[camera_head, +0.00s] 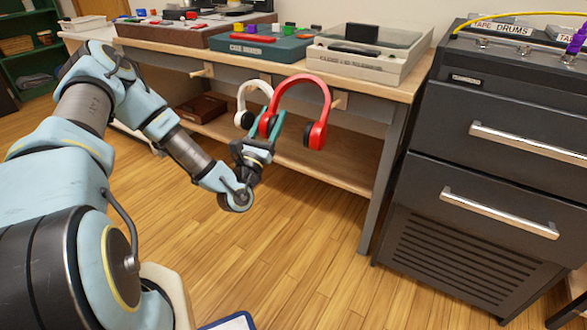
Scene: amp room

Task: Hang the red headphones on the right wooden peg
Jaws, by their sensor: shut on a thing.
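The red headphones (327,90) are upright in front of the workbench edge, band on top and ear cups below. My gripper (275,127) is shut on them at the left ear cup. The right wooden peg (340,101) sticks out from the bench front, close beside the right side of the red band in the picture. I cannot tell whether the band touches it or how far apart they are in depth. Another wooden peg (203,72) is farther left and bare. White headphones (246,88) show just left of the red ones, partly hidden; their support is not visible.
The workbench (405,91) carries a turntable-like box (366,68), a teal case (280,50) and a brown case (180,34). Its lower shelf (345,170) holds a brown box (201,107). A dark drawer cabinet (480,180) stands close on the right. The wooden floor in front is mostly clear.

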